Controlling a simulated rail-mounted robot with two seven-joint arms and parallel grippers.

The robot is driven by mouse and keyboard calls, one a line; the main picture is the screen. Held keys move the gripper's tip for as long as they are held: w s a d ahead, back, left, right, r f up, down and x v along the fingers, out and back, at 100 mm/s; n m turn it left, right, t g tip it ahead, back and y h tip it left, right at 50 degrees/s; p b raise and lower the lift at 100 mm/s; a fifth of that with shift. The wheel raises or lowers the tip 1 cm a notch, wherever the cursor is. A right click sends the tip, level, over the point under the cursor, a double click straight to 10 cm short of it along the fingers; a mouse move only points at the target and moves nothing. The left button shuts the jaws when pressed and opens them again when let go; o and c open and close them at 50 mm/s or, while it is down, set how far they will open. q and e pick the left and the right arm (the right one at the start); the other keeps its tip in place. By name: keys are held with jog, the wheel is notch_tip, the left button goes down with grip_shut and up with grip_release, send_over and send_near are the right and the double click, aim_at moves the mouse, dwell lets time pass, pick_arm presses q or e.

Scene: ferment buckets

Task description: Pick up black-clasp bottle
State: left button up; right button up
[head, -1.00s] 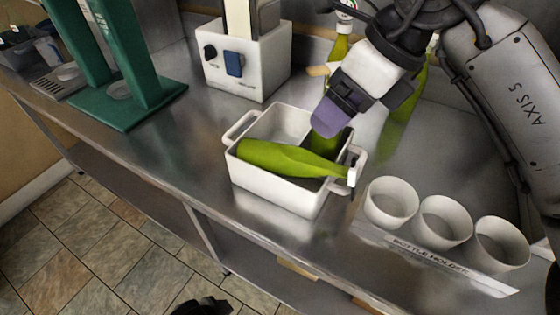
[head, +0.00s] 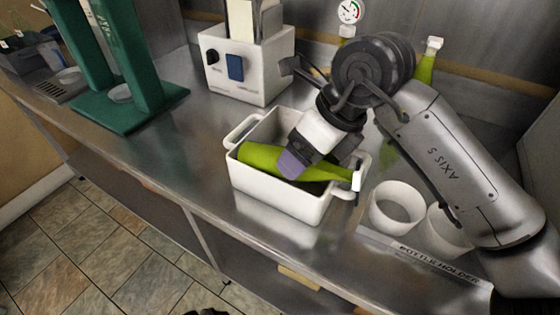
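A green bottle (head: 262,156) lies across a white two-handled bin (head: 270,191), its neck pointing right over the rim. The gripper hides much of the bin's inside. My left gripper is not in view.
White cups (head: 396,207) stand at right by a bottle holder label (head: 436,262), partly behind my arm. A bottle with a gauge (head: 349,14) and another green bottle (head: 427,66) stand behind. A white device (head: 247,66) and green stand (head: 125,103) are left.

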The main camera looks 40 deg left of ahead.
jog(key=shift+a+f, duration=0.25)
jog(key=shift+f, duration=0.2)
jog(key=shift+c, duration=0.2)
jog(key=c, duration=0.9)
jog(key=shift+r, duration=0.1)
jog(key=shift+c, duration=0.4)
